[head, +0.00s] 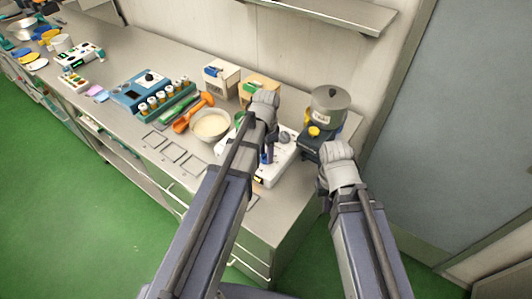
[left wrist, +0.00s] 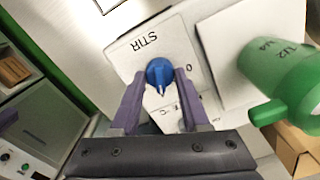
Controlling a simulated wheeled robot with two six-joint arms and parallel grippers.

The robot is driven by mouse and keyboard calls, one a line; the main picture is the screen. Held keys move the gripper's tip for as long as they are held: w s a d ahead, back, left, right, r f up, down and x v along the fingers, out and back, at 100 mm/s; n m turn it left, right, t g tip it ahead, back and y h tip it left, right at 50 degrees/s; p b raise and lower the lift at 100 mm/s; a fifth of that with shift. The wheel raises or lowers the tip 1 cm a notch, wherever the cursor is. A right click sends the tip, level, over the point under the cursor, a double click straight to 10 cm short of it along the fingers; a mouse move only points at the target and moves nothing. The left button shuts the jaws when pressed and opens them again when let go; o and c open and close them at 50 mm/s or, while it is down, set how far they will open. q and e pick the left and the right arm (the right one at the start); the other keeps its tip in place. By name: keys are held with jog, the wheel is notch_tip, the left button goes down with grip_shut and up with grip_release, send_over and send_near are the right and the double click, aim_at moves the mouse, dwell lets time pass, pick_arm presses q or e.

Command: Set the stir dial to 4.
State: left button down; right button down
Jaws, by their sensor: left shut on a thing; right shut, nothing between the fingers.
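The blue stir dial (left wrist: 159,71) is on a white panel (left wrist: 128,48) whose label STIR appears upside down in the left wrist view. In the head view my left gripper (head: 267,156) reaches down onto the white machine (head: 281,163). My right gripper (head: 322,196) is shut and empty, beside the counter's right end.
A green jug (left wrist: 280,85) stands close to the dial panel. A lidded grey pot (head: 330,105) stands behind the right gripper.

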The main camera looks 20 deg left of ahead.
pick_arm(q)
jog(key=shift+c, duration=1.9)
grip_release()
jog(key=shift+r, duration=0.1)
notch_tip(320, 180, up, 8)
jog(key=p, duration=0.8)
jog(key=shift+f, duration=0.2)
